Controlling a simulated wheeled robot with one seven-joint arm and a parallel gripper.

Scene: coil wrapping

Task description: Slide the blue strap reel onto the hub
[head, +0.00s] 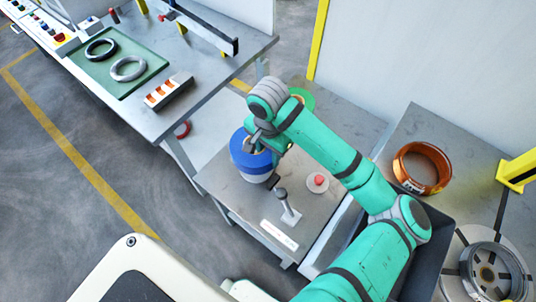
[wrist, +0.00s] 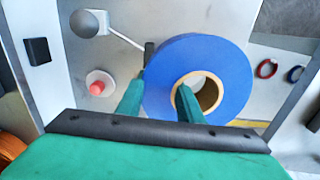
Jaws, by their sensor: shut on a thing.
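The blue strap reel (head: 243,161) is at the left part of the small grey table in the head view. In the wrist view the reel (wrist: 220,60) shows its blue face and a tan core with an open hole. My gripper (wrist: 160,100) is shut on the reel's wall, one finger inside the core and the other at the outer edge. In the head view my gripper (head: 262,143) is partly hidden by its wrist. I cannot make out the hub for certain. A small black piece (wrist: 149,52) shows beside the reel's edge. Whether the reel touches anything below is hidden.
A lever with a grey knob (head: 282,193) and a red button (head: 318,181) stand on the small table (head: 222,184), close to the reel. A green round thing (head: 305,98) is behind my wrist. A copper coil (head: 422,167) lies at right. A workbench (head: 190,60) stands at upper left.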

